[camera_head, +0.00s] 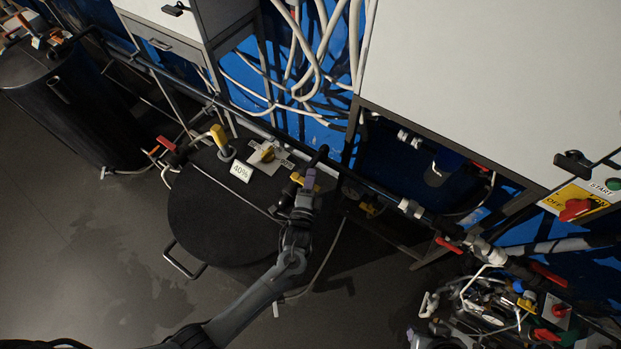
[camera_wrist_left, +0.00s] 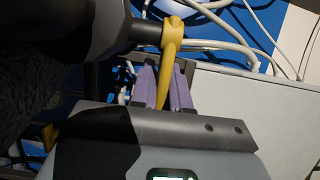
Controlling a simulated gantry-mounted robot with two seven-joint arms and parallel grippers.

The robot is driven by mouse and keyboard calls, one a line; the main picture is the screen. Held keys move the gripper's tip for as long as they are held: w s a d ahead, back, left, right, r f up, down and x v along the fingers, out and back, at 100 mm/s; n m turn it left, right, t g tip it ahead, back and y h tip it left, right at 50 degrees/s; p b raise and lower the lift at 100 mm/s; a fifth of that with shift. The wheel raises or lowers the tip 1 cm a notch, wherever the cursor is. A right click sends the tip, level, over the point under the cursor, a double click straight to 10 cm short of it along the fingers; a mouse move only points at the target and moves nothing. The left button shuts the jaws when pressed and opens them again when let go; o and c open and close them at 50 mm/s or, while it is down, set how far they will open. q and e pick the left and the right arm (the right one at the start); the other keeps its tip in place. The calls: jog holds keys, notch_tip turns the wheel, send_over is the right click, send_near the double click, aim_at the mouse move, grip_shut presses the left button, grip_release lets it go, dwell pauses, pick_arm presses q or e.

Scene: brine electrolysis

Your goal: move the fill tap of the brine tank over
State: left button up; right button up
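The brine tank is a round dark drum with a black lid (camera_head: 215,215) and a "40%" sign (camera_head: 241,172), left of centre in the head view. My left gripper (camera_head: 308,182) is at the lid's right edge, by the pipe along the wall. In the wrist view, a yellow tap handle (camera_wrist_left: 170,45) hangs from a dark pipe and runs down between the purple fingers of the left gripper (camera_wrist_left: 164,80). The fingers lie close against it on both sides. In the head view, the gripper mostly hides this handle. I cannot make out my right gripper.
Another yellow handle (camera_head: 218,135) and a red handle (camera_head: 166,143) stand behind the lid. A second dark drum (camera_head: 75,105) is at the left. White cabinets (camera_head: 490,80) overhang the wall pipe. Tangled hoses and fittings (camera_head: 490,300) lie at lower right. The floor at left is clear.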

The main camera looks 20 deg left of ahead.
pick_arm(q)
grip_shut()
jog(key=shift+s+r+m+h+p, duration=0.15)
jog(key=shift+s+m+h+p, duration=0.15)
jog(key=shift+m+h+p, duration=0.6)
jog(key=shift+s+a+m+h+p, duration=0.1)
jog(key=shift+s+m+h+p, duration=0.1)
jog(key=shift+h, duration=0.3)
jog(key=shift+s+m+h+p, duration=0.1)
jog(key=shift+m+h+p, duration=0.1)
jog(key=shift+h, duration=0.3)
jog(key=shift+s+m+h, duration=0.2)
jog(key=shift+m+h, duration=0.4)
jog(key=shift+h, duration=0.5)
jog(key=shift+s+m+g+h, duration=0.2)
jog(key=shift+m+h, duration=0.3)
jog(key=shift+h, duration=0.25)
jog(key=shift+s+m+g+h, duration=0.2)
jog(key=shift+m+h, duration=0.3)
jog(key=shift+h, duration=0.25)
